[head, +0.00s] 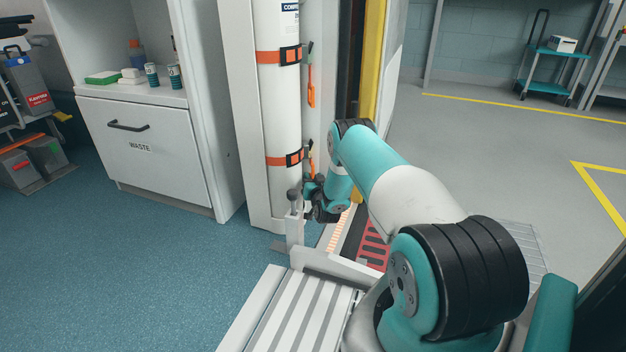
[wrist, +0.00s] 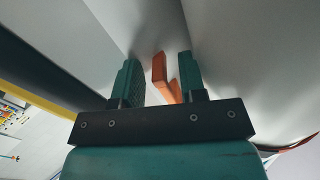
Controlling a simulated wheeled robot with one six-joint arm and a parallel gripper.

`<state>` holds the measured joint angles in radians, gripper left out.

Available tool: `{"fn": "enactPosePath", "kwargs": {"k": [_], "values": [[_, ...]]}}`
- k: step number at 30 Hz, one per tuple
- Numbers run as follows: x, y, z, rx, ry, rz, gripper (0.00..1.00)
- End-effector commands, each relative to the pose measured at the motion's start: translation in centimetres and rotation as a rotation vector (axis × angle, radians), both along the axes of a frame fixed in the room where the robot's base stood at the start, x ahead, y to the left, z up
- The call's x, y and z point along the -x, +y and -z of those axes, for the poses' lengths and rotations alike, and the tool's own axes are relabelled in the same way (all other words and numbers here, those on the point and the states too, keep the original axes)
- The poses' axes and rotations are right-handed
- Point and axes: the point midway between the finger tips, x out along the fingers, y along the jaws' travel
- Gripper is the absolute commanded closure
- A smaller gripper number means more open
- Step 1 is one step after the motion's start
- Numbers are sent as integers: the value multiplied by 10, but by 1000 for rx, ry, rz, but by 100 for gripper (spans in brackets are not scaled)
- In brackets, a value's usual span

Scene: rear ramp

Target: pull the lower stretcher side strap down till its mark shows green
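The lower orange strap (head: 278,160) runs around a tall white cylinder (head: 279,110) with a black buckle (head: 294,158). Its short orange tail (head: 311,168) hangs beside the buckle, just above my gripper. In the wrist view an orange tab (wrist: 159,72) stands between the fingers, with gaps at its sides. My gripper (wrist: 158,66) is open, with teal fingers apart around the tab. In the head view my wrist hides most of the gripper. The colour of the strap's mark is too small to tell.
An upper orange strap (head: 275,57) with a longer hanging tail (head: 311,86) is on the same cylinder. A grey post (head: 294,222) stands just left of my wrist. A white waste cabinet (head: 150,145) is at left. The blue floor (head: 130,260) is clear.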

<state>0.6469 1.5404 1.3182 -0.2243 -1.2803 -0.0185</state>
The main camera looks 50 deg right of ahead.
Motion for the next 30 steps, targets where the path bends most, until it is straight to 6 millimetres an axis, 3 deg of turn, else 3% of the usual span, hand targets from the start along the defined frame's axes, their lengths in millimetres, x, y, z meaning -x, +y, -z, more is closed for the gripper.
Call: {"fn": "enactPosePath", "kwargs": {"k": [2, 3, 7, 8, 14, 22, 30], "values": [[0, 0, 0, 0, 0, 0, 62], [0, 0, 0, 0, 0, 0, 66], [0, 0, 0, 0, 0, 0, 96], [0, 0, 0, 0, 0, 0, 100], [1, 0, 3, 0, 0, 1, 100], [1, -1, 42, 0, -1, 1, 100], [1, -1, 41, -1, 0, 2, 100]]}}
